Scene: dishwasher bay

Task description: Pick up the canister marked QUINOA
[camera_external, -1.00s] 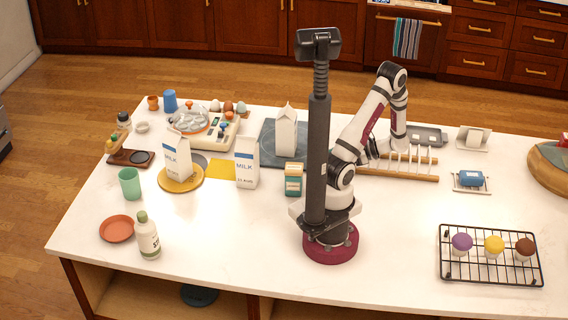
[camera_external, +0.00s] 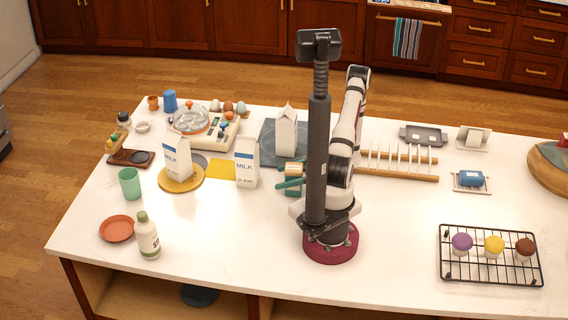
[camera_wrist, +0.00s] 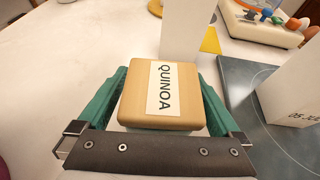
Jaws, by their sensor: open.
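The QUINOA canister (camera_wrist: 150,95) has a light wooden lid with a white label reading QUINOA, and it shows in the wrist view between my gripper's green fingers. In the external view the canister (camera_external: 294,174) stands on the counter left of my base, partly hidden by the fingers. My gripper (camera_external: 290,177) is open, with one finger on each side of the canister; it also shows in the wrist view (camera_wrist: 160,92). I cannot tell whether either finger touches it. The canister's lower part is mostly hidden.
A milk carton (camera_external: 246,163) stands just left of the canister, and another carton (camera_external: 286,131) stands behind it on a dark slab (camera_external: 267,152). A second milk carton (camera_external: 177,158) stands on a yellow round board (camera_external: 181,187). The counter in front is clear.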

